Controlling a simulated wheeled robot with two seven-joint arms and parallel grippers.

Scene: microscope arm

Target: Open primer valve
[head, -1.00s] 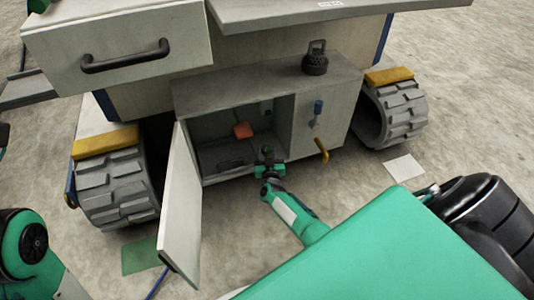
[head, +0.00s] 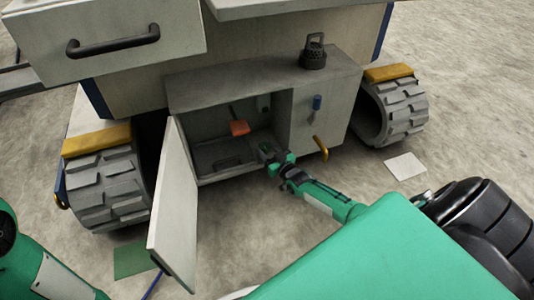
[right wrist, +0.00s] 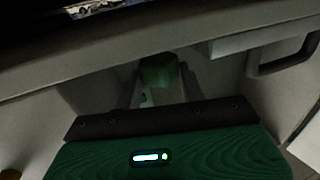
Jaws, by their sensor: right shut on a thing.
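A low grey cabinet (head: 265,78) stands open under the vehicle body, its door (head: 173,205) swung out to the left. Inside is an orange-red piece (head: 239,128) on a thin stem, with a small green cylinder (head: 263,102) at the back. My right gripper (head: 271,157) is at the lower right of the opening, shut on a small green part (right wrist: 158,72) that shows between its fingers in the right wrist view. The gripper partly hides that part. I cannot tell which fitting is the primer valve. My left gripper is out of view.
A blue-topped handle (head: 317,103) and a yellow handle (head: 320,148) are on the cabinet's right front. A black lantern-like object (head: 314,54) stands on top. Tracked wheels (head: 110,185) flank the cabinet. A drawer (head: 105,40) juts out at upper left.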

